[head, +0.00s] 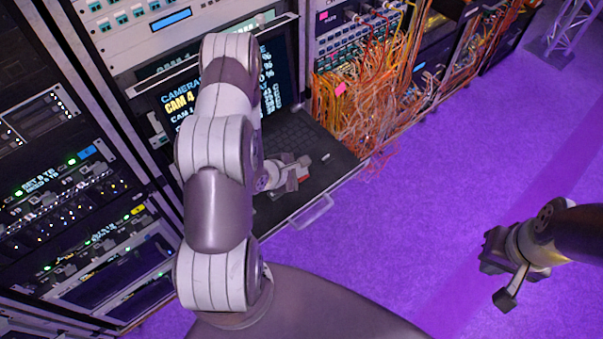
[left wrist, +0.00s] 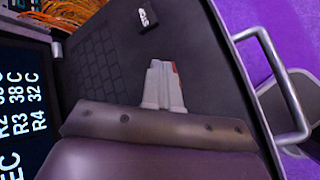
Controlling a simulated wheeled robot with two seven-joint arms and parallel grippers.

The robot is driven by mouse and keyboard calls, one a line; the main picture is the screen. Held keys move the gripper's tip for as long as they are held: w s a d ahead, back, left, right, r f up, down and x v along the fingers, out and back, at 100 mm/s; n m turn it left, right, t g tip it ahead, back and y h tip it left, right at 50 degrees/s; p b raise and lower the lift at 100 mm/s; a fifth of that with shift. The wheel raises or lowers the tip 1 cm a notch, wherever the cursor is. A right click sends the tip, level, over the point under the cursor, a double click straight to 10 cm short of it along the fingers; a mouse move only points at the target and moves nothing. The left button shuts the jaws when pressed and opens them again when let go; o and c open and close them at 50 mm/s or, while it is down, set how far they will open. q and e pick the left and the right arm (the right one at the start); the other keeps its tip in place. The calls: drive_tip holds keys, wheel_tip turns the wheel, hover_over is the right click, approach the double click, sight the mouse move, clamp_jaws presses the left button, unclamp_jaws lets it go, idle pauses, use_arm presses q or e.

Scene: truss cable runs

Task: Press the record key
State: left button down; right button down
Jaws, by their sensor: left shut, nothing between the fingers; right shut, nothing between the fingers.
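A pull-out keyboard drawer (head: 333,170) is open in front of a rack. My left gripper (head: 305,166) is shut and empty, over the right part of the drawer. In the left wrist view its fingertips (left wrist: 163,64) point across the black drawer surface. A small red patch (left wrist: 175,68) shows beside the fingertips, mostly hidden by them; it may be the record key. A black key block (left wrist: 148,20) with a white label stands apart, beyond the fingertips. I cannot tell whether the fingertips touch anything. My right gripper (head: 503,272) is shut and empty over the purple floor, far from the drawer.
A monitor (head: 275,75) with "CAM 4" text stands behind the keyboard (head: 290,130). A metal handle (head: 312,210) juts from the drawer's front. Orange cables (head: 350,110) hang in a dense bundle at the right. The floor (head: 420,220) right of the drawer is clear.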

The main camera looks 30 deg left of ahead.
use_arm(q)
drive_tip(key=shift+r+p, duration=0.8)
drive_tip(key=shift+r, duration=0.05)
wheel_tip(320, 180, up, 5)
drive_tip(key=p, duration=0.4)
drive_tip(key=shift+p, duration=0.35)
idle(1.1)
